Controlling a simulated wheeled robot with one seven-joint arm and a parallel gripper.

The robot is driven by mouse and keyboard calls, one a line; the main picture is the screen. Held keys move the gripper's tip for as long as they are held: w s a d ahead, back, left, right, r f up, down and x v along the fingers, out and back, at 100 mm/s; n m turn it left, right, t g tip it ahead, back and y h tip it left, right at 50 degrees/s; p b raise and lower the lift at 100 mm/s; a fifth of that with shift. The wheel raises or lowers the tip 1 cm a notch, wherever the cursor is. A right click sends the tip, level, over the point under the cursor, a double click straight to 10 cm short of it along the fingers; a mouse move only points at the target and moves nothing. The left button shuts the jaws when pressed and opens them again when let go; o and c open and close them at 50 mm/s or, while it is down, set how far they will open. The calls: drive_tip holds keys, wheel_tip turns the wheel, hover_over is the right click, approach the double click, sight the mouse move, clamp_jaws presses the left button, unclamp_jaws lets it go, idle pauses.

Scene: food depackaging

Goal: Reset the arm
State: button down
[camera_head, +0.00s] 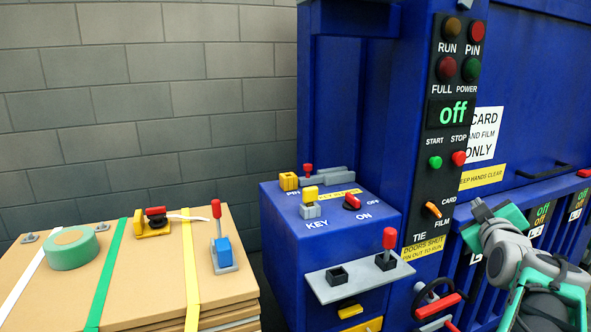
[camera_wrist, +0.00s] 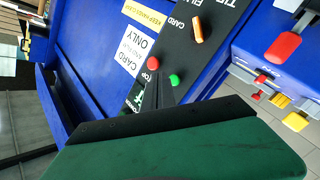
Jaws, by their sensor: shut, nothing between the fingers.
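My gripper (camera_head: 478,206) is at the right of the head view, at the end of my grey and green arm. It points up and left, in front of the blue machine (camera_head: 345,110). In the wrist view its dark fingers (camera_wrist: 162,88) are together with nothing between them. They overlap the view of the control panel (camera_wrist: 185,55) near the red and green buttons. I cannot tell how far the fingertips are from the panel. A green part with a black edge fills the bottom of the wrist view.
The control panel's display (camera_head: 453,113) reads "off". The orange card/film switch (camera_head: 432,210) is left of my gripper. A blue box (camera_head: 275,240) with a key, a red-handled lever (camera_head: 389,245) and a shelf juts out. Stacked cardboard (camera_head: 150,285) carries green tape (camera_head: 72,248).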

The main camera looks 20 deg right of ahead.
drive_tip(key=w+a+f+g+y+p, duration=0.15)
drive_tip(key=a+f, duration=0.25)
drive_tip(key=a, duration=0.4)
drive_tip(key=w+a+f+g+y+p, duration=0.1)
drive_tip(key=w+a+f+y, duration=0.15)
drive_tip(key=a, duration=0.55)
drive_tip(key=w+a+f+g+y+p, duration=0.1)
drive_tip(key=a+f+g+y+p, duration=0.2)
drive_tip(key=a, duration=0.5)
drive_tip(key=s+a+f+g+y+p, duration=0.1)
drive_tip(key=s+a+f+g, duration=0.1)
drive_tip(key=s+a+f, duration=0.2)
drive_tip(key=s+a+f+m+g+y, duration=0.1)
drive_tip(key=s+a+f+g, duration=0.2)
drive_tip(key=s+a, duration=0.7)
drive_tip(key=a+f, duration=0.2)
drive_tip(key=a, duration=0.2)
drive_tip(key=shift+s+f+m+y+p, duration=0.15)
drive_tip(key=shift+f+m+y+p, duration=0.15)
drive_tip(key=shift+y+p, duration=0.1)
